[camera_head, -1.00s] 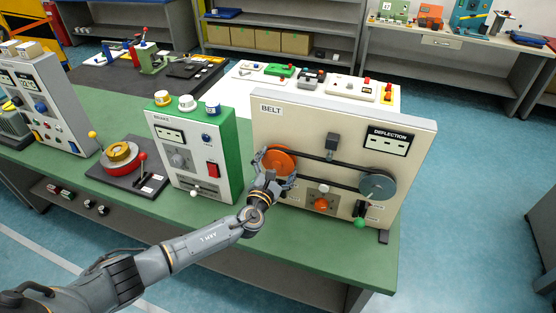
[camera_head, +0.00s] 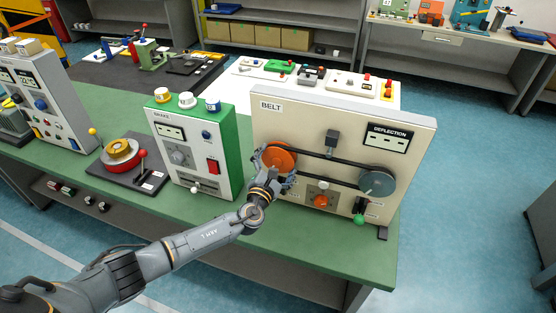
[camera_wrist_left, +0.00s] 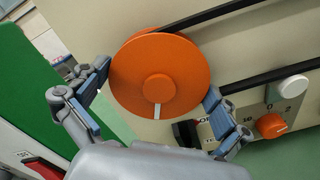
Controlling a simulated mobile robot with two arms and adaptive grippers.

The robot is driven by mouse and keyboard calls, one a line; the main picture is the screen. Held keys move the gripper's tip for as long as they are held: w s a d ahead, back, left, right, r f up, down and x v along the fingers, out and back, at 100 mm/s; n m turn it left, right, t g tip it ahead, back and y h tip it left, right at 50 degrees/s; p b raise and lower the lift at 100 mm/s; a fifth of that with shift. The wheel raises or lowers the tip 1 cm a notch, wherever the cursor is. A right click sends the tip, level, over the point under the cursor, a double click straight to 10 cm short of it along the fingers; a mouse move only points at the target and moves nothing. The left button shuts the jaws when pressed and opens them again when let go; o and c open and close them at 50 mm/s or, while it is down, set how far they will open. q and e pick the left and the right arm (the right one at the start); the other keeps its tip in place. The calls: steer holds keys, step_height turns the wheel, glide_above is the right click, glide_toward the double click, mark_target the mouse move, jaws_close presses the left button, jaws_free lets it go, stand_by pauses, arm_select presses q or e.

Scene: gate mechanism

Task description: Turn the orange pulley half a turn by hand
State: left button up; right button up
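The orange pulley (camera_head: 279,158) is on the left of the upright BELT panel (camera_head: 290,104). A dark belt (camera_head: 322,153) links it to a grey pulley (camera_head: 376,182) on the right. My left gripper (camera_head: 274,170) straddles the orange pulley from the front. In the left wrist view, one finger of the gripper (camera_wrist_left: 158,78) is at each side of the rim, and both fingertips appear to touch it. The face of the orange pulley (camera_wrist_left: 160,58) shows a white mark below its hub, pointing down in that picture. My right gripper is not in view.
An orange knob (camera_head: 320,201) and a green-ended lever (camera_head: 359,219) sit low on the panel, right of my gripper. The white and green BRAKE box (camera_head: 190,148) stands close on the left. The green bench front (camera_head: 330,255) is clear.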

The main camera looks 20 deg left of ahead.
arm_select(q)
steer(key=s, duration=1.2)
steer(key=shift+a, duration=0.2)
stand_by(0.6)
